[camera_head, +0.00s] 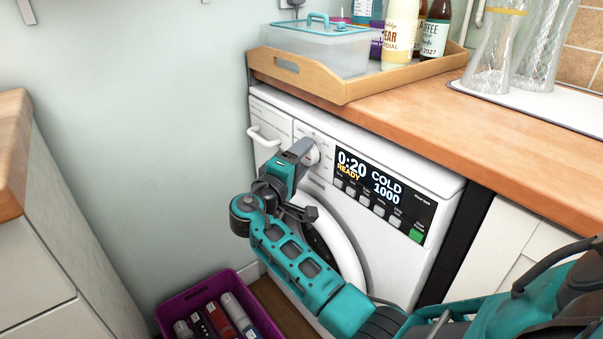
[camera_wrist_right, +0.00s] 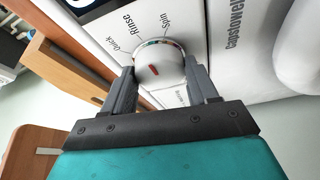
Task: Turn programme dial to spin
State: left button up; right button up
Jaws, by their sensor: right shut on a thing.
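The programme dial (camera_wrist_right: 158,60) is a round white knob with a red mark, on the front of a white washing machine (camera_head: 385,165). In the right wrist view the words Quick, Rinse and Spin stand around its far side. The red mark lies on the near part of the knob's face, away from the word Spin. My right gripper (camera_wrist_right: 160,82) is shut on the dial, one finger at each side. In the head view this gripper (camera_head: 304,151) partly hides the dial (camera_head: 314,155). The display (camera_head: 382,192) reads 0:20, READY, COLD, 1000. My left gripper is not in view.
A wooden worktop (camera_head: 420,120) overhangs the machine and carries a wooden tray (camera_head: 346,92) with a plastic box and bottles. Glass carafes (camera_head: 492,55) stand to the right. A purple crate (camera_head: 190,296) with bottles sits on the floor. A cabinet (camera_head: 40,240) stands at left.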

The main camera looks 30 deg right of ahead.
jog(key=shift+f+m+g+h+b, duration=0.1)
jog(key=shift+m+g+h+b, duration=0.35)
jog(key=shift+m, duration=1.25)
jog(key=shift+f+m+t+h, duration=0.1)
jog(key=shift+m+h, duration=0.65)
jog(key=shift+m, duration=1.25)
jog(key=o, duration=1.1)
jog(key=shift+c, duration=0.2)
jog(key=shift+w, duration=0.1)
jog(key=shift+a, duration=0.1)
jog(key=v, duration=1.3)
jog(key=shift+w+f, duration=0.1)
jog(key=shift+f, duration=0.05)
